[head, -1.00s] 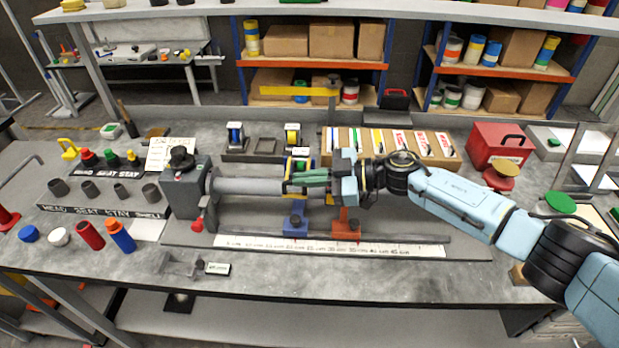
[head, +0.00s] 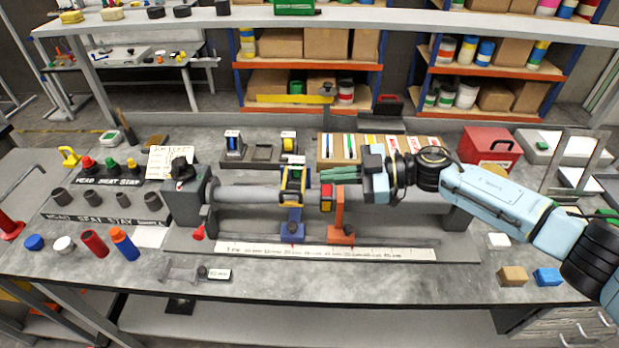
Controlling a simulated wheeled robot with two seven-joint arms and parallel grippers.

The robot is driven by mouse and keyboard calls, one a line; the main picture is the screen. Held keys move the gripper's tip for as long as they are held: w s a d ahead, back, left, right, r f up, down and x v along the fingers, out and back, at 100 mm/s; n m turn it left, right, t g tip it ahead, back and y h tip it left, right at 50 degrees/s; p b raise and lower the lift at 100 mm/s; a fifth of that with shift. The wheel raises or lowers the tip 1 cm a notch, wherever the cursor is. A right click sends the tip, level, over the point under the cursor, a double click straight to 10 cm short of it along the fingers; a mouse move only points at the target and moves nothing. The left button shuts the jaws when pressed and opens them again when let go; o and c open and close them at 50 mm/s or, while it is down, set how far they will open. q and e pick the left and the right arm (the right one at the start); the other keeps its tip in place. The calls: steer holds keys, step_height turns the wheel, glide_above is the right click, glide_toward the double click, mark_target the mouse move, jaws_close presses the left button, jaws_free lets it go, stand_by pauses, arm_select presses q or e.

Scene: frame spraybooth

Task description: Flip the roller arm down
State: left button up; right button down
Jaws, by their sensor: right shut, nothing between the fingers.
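A grey tube (head: 390,194) lies horizontally in a fixture, with a grey headstock (head: 187,203) at its left end. A blue stand (head: 291,222) carries a yellow and black frame (head: 293,182) that stands upright at the tube; this looks like the roller arm, though its exact pose is hard to tell. An orange stand (head: 339,222) with a small yellow and red part (head: 327,198) stands just to its right. My right gripper (head: 324,175) has its green fingers shut and empty. They point left, above the tube and right of the yellow frame, apparently apart from it. My left gripper is out of view.
A white scale strip (head: 330,251) runs along the fixture's front. Tape holders (head: 235,146) and a box of coloured strips (head: 350,146) stand behind. Caps, cups and bottles (head: 125,245) fill the left side. The bench front right of the small gauge is mostly clear.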

steer(key=shift+v, duration=1.75)
